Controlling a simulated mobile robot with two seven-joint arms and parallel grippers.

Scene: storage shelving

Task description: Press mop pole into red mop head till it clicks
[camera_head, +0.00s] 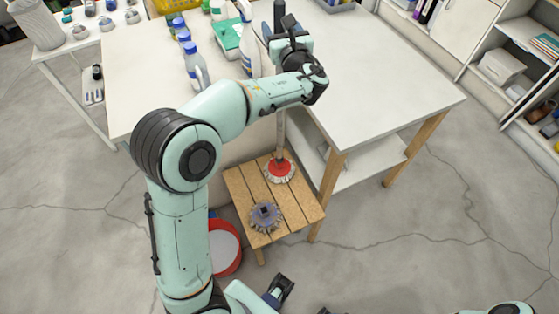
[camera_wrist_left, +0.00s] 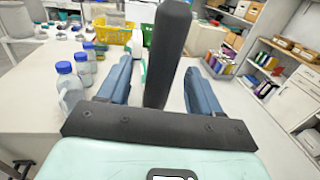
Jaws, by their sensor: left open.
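The mop pole (camera_head: 280,130) stands upright, its pale shaft running down to the red mop head (camera_head: 281,169), which has white fringe and rests on a slatted wooden stool. Whether the pole is fully seated in the head cannot be told. My left gripper (camera_head: 285,36) is at the pole's dark upper end (camera_head: 279,14). In the left wrist view the dark grip (camera_wrist_left: 168,50) stands between the two blue fingers of the left gripper (camera_wrist_left: 165,72), with gaps on both sides.
A purple-grey mop head (camera_head: 265,216) lies on the stool's (camera_head: 300,215) front part. A red bucket (camera_head: 225,250) stands beside it, partly hidden by my arm. Blue-capped bottles (camera_head: 195,65) stand on the white table (camera_head: 385,75), whose right part is clear. Shelving (camera_head: 505,65) stands at the right.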

